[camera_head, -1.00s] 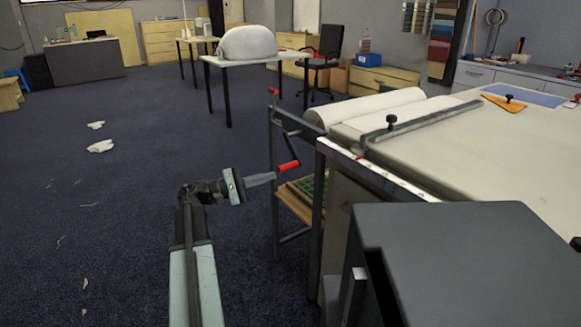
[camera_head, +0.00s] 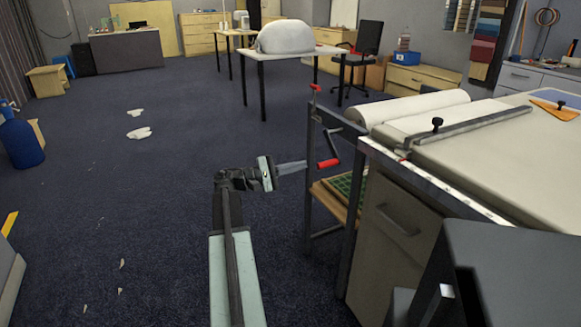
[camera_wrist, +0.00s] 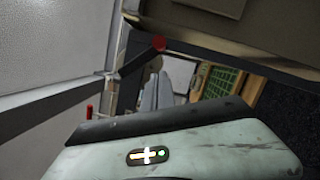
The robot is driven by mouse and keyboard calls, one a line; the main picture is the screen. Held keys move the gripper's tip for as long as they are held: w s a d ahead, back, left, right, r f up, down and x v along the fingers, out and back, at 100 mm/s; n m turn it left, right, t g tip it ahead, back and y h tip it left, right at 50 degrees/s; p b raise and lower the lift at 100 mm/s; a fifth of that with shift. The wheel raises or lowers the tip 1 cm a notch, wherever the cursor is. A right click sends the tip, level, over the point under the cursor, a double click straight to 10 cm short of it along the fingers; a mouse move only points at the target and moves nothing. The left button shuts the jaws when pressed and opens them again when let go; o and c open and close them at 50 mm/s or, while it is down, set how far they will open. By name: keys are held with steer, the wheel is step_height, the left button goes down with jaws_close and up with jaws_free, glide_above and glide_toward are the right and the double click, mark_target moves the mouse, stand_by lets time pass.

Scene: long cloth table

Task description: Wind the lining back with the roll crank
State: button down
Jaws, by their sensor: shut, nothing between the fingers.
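The roll crank (camera_head: 335,145) is a dark bent arm with a red handle at its low end, on the end frame of the long table. The white lining roll (camera_head: 425,104) lies across the table's end behind a dark bar. My gripper (camera_head: 305,165) is shut and empty. Its tips point right at the red handle, just left of it in the head view; I cannot tell whether they touch. In the wrist view the grey fingers (camera_wrist: 156,94) show past the wrist housing. A red round end (camera_wrist: 158,44) and a red upright piece (camera_wrist: 89,112) also show there.
A second red knob (camera_head: 315,87) tops the frame's far post. Below the crank is a wooden shelf with a green tray (camera_head: 345,187). A drawer cabinet (camera_head: 395,235) stands under the table. The carpet left of my arm is mostly open, with white scraps (camera_head: 139,132).

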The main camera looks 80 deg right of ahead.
mark_target(330, 147)
steer(key=s+r+p, duration=0.2)
steer(key=s, duration=0.4)
steer(key=shift+a+r, duration=0.15)
steer(key=shift+a, duration=0.1)
